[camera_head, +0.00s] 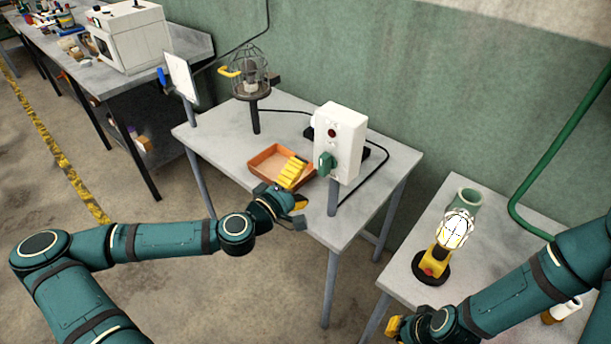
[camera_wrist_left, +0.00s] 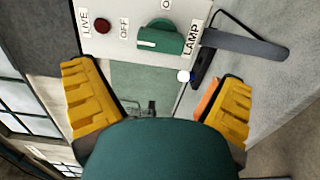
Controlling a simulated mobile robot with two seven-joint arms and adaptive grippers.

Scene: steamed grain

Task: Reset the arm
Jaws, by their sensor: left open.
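My left gripper (camera_head: 297,188) is open and empty. Its yellow ridged fingers are spread, one above the front of the orange tray (camera_head: 254,160). In the left wrist view the open gripper (camera_wrist_left: 156,78) faces a white switch box (camera_wrist_left: 125,22) with a red light marked LIVE, the words OFF and LAMP, and a green knob (camera_wrist_left: 160,38). No finger is seen touching the knob. The white switch box (camera_head: 341,140) stands on a post at the table's front right. My right gripper (camera_head: 394,327) is at the bottom edge, mostly cut off; its opening cannot be made out.
The grey table (camera_head: 215,145) also carries a caged lamp (camera_head: 250,75) on a post and a white panel (camera_head: 182,76). A second table (camera_head: 420,300) holds a bright lamp (camera_head: 455,230) on a yellow stand and a green jar (camera_head: 466,197). Open floor lies left of the tables.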

